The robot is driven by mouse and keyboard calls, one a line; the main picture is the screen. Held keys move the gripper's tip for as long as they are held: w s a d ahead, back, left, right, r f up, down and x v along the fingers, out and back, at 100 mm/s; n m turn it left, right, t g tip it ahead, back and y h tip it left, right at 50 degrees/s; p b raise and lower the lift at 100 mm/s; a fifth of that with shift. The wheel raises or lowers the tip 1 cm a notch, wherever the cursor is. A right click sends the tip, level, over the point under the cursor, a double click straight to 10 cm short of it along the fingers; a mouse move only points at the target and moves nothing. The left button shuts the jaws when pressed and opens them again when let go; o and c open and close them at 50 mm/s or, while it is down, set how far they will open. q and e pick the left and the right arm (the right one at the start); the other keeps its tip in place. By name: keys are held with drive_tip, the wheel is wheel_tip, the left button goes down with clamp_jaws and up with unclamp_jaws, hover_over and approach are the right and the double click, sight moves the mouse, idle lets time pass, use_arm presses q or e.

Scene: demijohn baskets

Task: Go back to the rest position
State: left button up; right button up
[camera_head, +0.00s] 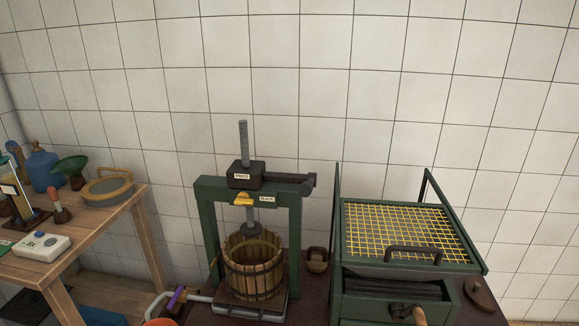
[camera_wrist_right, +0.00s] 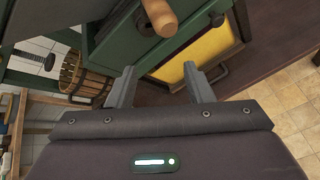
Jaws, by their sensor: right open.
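My right gripper (camera_wrist_right: 160,72) shows in the right wrist view, its two grey fingers apart with nothing between them. Beyond the fingertips is a dark green box-like machine with a wooden handle (camera_wrist_right: 160,14) and a yellow panel (camera_wrist_right: 200,55). I cannot tell how far the fingers are from it. My right gripper does not show in the head view, and my left gripper is in neither view.
A green press (camera_head: 206,215) with a wooden slatted basket (camera_head: 254,272) stands in the middle. To its right is a green machine with a yellow grid (camera_head: 405,232). A wooden table (camera_head: 100,225) at left holds a blue bottle (camera_head: 44,168), a green funnel and a sieve.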

drive_tip(key=s+a+r+m+g+y, duration=0.15)
drive_tip(key=s+a+m+g, duration=0.35)
drive_tip(key=m, duration=0.7)
drive_tip(key=s+a+r+m+g+y, duration=0.1)
drive_tip(key=s+a+r+m+g, duration=0.2)
drive_tip(key=s+a+m, duration=0.65)
wheel_tip(320, 180, down, 30)
drive_tip(key=d+m+g, duration=0.2)
drive_tip(key=m, duration=0.1)
drive_tip(key=s+d+f, duration=0.2)
drive_tip(key=s+f, duration=0.7)
drive_tip(key=s, duration=0.1)
drive_tip(key=s+d+f, duration=0.1)
drive_tip(key=s+f, duration=0.8)
drive_tip(key=f, duration=0.1)
drive_tip(key=shift+s+d+n+g+b, duration=0.3)
drive_tip(key=shift+s+d+n+g, duration=0.05)
drive_tip(key=shift+d+g, duration=0.05)
drive_tip(key=shift+h, duration=0.25)
